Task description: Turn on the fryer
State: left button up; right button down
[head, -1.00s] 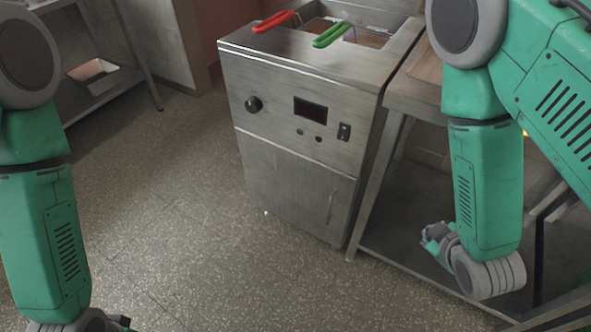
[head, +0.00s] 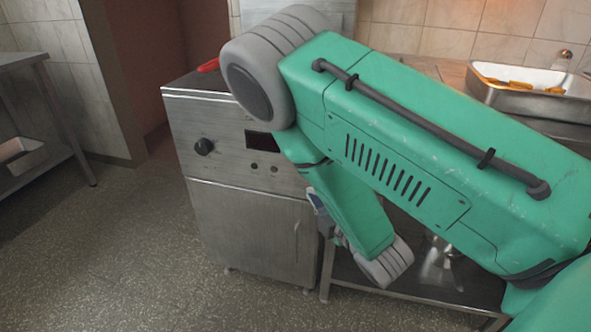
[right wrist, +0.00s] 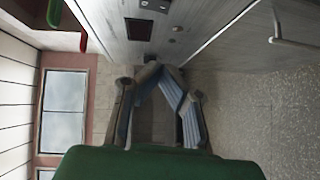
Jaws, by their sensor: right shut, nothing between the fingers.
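The steel fryer (head: 240,225) stands left of the middle in the head view. My right arm covers the panel's right end there. In the right wrist view, the panel runs along the top with the rocker switch (right wrist: 155,5) at the upper edge. My right gripper (head: 322,210) is low in front of the fryer's right side, partly hidden by its arm. Its fingers (right wrist: 153,68) meet at the tips, empty, apart from the switch. My left gripper is out of view.
A red basket handle (head: 208,66) shows on the fryer top; a green handle (right wrist: 83,40) shows in the wrist view. A steel tray with food (head: 520,90) sits on the counter at right. A steel table (head: 45,120) stands at left. The floor between is clear.

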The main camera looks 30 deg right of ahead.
jog(key=w+d+f+b, duration=0.1)
jog(key=w+d+b, duration=0.2)
jog(key=w, duration=0.9)
jog(key=shift+d+f, duration=0.25)
jog(key=shift+d, duration=0.35)
